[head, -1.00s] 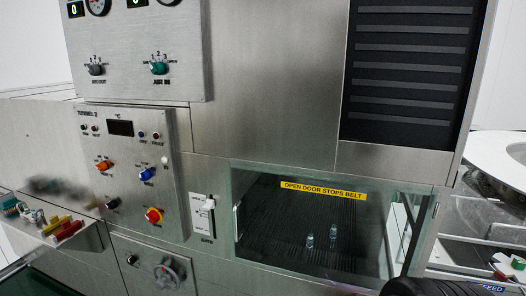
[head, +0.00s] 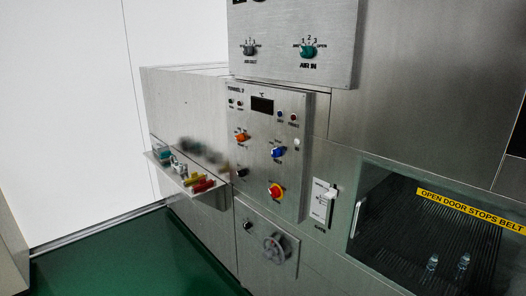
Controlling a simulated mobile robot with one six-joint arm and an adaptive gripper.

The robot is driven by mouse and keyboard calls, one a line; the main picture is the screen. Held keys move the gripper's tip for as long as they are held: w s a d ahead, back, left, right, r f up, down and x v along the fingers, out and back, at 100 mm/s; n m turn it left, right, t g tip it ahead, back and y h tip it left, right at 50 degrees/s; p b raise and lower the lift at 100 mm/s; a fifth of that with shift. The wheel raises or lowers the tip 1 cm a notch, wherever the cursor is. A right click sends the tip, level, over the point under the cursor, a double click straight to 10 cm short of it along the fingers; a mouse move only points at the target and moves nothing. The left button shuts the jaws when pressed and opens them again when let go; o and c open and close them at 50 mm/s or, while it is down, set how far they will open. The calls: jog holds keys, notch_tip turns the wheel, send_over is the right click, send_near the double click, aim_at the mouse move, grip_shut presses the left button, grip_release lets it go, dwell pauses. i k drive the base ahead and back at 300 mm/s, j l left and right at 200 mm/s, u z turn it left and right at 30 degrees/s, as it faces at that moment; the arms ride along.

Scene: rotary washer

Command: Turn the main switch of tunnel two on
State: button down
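The tunnel two control panel (head: 265,150) is a steel plate left of the glass door, with "TUNNEL 2" printed at its top left. An orange knob (head: 242,137), a blue knob (head: 278,152) and a small black knob (head: 242,173) are also on this panel. A dark display (head: 262,105) sits near the top. My gripper is not in view.
A shelf (head: 188,180) with coloured small items juts out left of the panel. A white gate switch (head: 324,200) and a glass door (head: 440,235) are to the right. A handwheel (head: 277,248) is below. Green floor (head: 130,260) lies open at the lower left.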

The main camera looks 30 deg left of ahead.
aim_at(275, 192)
jog(key=i+j, duration=0.25)
jog(key=j, duration=0.2)
jog(key=i+j, duration=0.3)
jog(key=j, duration=0.15)
jog(key=i+j, duration=0.25)
jog(key=j, duration=0.2)
jog(key=i+j, duration=0.25)
jog(key=j, duration=0.2)
jog(key=i+j, duration=0.3)
jog(key=j, duration=0.15)
